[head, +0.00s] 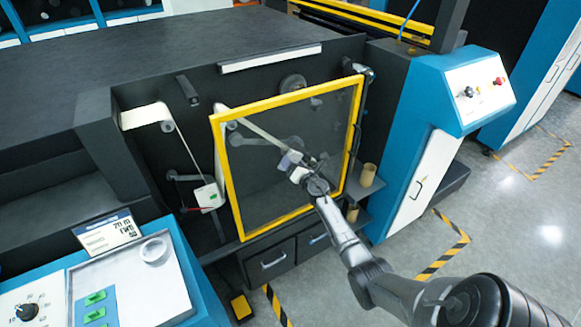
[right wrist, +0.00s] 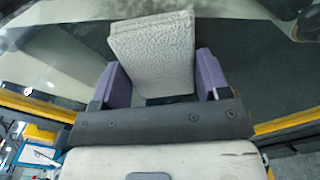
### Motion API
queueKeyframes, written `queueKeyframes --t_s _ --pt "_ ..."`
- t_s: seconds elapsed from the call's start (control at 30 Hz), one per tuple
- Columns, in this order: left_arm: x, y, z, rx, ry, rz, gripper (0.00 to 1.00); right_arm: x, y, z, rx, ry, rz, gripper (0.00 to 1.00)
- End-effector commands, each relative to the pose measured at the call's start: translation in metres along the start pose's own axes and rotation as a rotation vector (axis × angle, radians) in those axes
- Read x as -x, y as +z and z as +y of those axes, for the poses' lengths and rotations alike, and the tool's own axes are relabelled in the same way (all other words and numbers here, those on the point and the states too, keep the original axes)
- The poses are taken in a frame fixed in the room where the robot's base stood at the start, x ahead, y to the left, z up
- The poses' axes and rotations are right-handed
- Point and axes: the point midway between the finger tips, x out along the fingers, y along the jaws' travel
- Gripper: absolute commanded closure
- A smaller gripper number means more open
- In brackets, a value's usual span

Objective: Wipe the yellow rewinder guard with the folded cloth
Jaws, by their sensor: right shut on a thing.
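The yellow rewinder guard (head: 233,182) is a yellow frame around a clear, dark-looking panel on the front of the machine. Part of its yellow frame also shows in the right wrist view (right wrist: 38,106). My right gripper (head: 294,160) is in front of the panel near its middle. In the right wrist view its purple fingers (right wrist: 155,85) are shut on the folded cloth (right wrist: 152,45), a pale, textured pad. The cloth is at the panel; whether it touches the surface I cannot tell. The cloth is small and partly hidden in the head view. My left gripper is not in view.
A blue and white control cabinet (head: 462,95) with knobs stands right of the guard. A control panel (head: 130,275) with green switches is at the lower left. Small tan rolls (head: 367,175) stand on a shelf beside the guard. Open floor (head: 510,225) lies to the right.

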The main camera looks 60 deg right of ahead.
Motion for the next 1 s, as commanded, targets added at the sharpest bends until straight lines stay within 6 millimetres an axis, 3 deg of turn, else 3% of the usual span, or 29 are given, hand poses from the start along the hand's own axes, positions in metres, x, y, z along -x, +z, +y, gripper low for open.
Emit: queueKeyframes --t_s 1.0 --pt "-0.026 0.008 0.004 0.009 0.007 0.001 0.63 -0.004 0.040 -0.051 0.003 -0.002 -0.002 0.50"
